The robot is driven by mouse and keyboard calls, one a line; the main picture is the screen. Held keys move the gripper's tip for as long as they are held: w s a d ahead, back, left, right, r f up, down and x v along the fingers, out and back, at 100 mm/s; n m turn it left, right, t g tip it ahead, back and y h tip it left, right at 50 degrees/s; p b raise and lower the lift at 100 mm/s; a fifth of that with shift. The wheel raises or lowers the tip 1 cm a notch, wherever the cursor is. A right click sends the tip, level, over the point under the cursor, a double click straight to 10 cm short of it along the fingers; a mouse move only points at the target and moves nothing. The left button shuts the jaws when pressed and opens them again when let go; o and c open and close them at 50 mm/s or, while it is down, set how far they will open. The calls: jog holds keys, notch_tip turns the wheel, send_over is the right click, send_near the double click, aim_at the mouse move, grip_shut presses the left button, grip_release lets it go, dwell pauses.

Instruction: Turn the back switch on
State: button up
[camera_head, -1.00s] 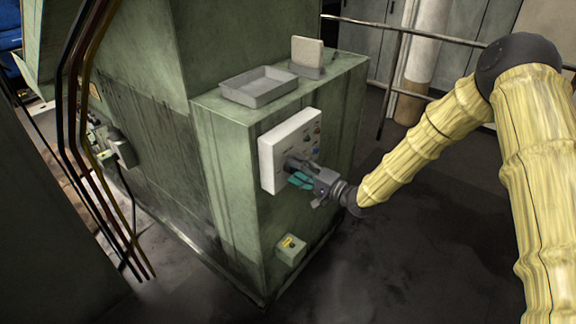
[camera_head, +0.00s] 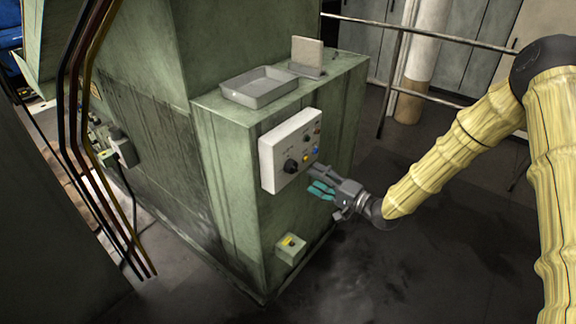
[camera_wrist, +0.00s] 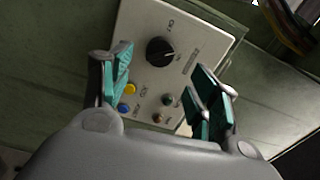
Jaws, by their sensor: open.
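A black rotary switch (camera_head: 290,166) sits on the white control panel (camera_head: 268,160) on the side of the green machine.
Several small coloured buttons, including a yellow one (camera_wrist: 130,89), are on the panel. A small box with a yellow mark (camera_head: 291,246) is mounted low on the machine. A grey tray (camera_head: 244,97) lies on its top. A railing (camera_head: 440,35) stands behind.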

aim_at(296, 169)
jog(key=w+a+n+b, duration=0.1)
jog(key=a+n+b, duration=0.1)
jog(key=n, duration=0.1)
jog(key=w+a+n+b, duration=0.2)
jog(key=n, duration=0.1)
jog(key=w+a+n+b, duration=0.1)
jog(key=a+n+b, duration=0.1)
jog(key=n+b, duration=0.1)
jog(key=shift+w+a, duration=0.35)
jog(key=shift+w, duration=0.05)
jog(key=shift+f+n+b, duration=0.25)
jog(key=shift+n+b, duration=0.2)
jog(key=shift+n, duration=0.25)
jog(key=n+b, duration=0.2)
jog(key=shift+n, duration=0.4)
jog(key=n+b, duration=0.2)
jog(key=shift+d+n, duration=0.1)
jog(key=shift+n, duration=0.2)
jog(key=shift+r+n+b, duration=0.2)
jog(key=shift+n+b, duration=0.35)
jog(key=shift+n, duration=0.05)
